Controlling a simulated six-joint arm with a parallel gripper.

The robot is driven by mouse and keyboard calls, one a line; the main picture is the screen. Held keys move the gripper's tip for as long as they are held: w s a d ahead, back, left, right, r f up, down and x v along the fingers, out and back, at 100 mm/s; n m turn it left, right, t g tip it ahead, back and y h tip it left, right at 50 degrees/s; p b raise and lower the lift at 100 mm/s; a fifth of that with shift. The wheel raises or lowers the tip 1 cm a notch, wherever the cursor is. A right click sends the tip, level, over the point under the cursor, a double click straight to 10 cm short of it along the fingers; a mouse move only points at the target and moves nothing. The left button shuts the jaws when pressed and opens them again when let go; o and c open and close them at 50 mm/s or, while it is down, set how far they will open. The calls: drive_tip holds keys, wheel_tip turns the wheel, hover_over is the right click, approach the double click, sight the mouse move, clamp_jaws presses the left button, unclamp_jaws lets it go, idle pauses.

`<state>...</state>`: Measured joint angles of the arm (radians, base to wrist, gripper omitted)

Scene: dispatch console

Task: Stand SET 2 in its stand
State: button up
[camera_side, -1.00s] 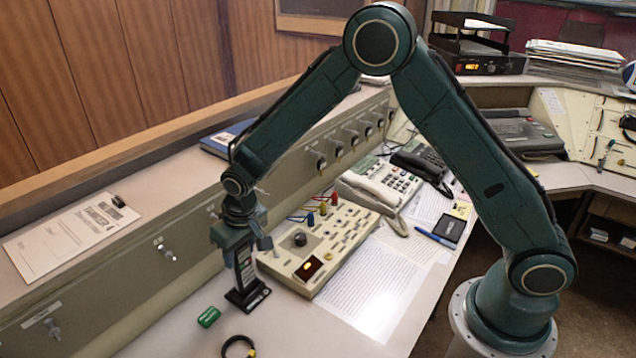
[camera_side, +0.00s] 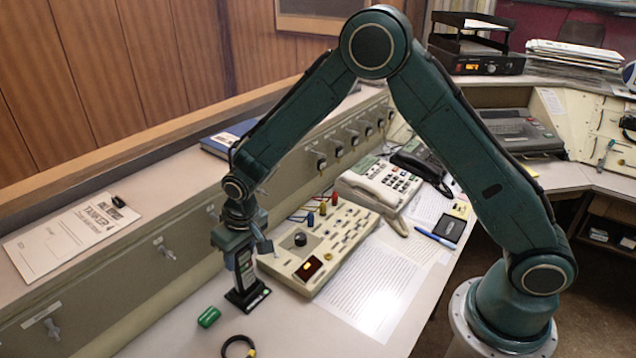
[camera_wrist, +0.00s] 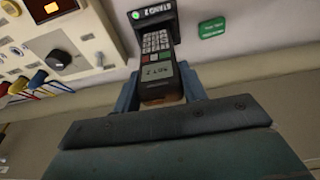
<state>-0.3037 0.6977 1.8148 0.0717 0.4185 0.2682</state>
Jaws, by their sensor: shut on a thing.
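SET 2, a dark handset with a keypad and a "SET 2" label (camera_wrist: 157,72), is between the two fingers of my gripper (camera_wrist: 160,93), which is shut on it. In the side view my gripper (camera_side: 243,266) points down over the black stand (camera_side: 262,295) on the desk. The stand also shows in the wrist view, with a "STAND 2" label and a green light (camera_wrist: 150,12). The handset is about upright, its lower end at the stand. The fingers cover much of it, and I cannot tell if it sits fully down.
A cream control panel (camera_side: 290,268) with knobs and coloured plugs stands close to the right of the stand. A green tag (camera_side: 209,316) and a black ring (camera_side: 238,345) lie in front on the desk. The console's upright face (camera_side: 130,290) runs behind.

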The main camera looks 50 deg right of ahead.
idle(0.7)
drive_tip(key=o, duration=1.2)
drive_tip(key=shift+f, duration=0.1)
drive_tip(key=shift+o, duration=0.3)
drive_tip(key=o, duration=0.4)
drive_tip(key=shift+w+v, duration=0.25)
drive_tip(key=shift+v, duration=0.9)
drive_tip(key=shift+w+v, duration=0.25)
drive_tip(key=shift+v, duration=0.85)
drive_tip(key=shift+w+v, duration=0.25)
drive_tip(key=shift+v, duration=0.9)
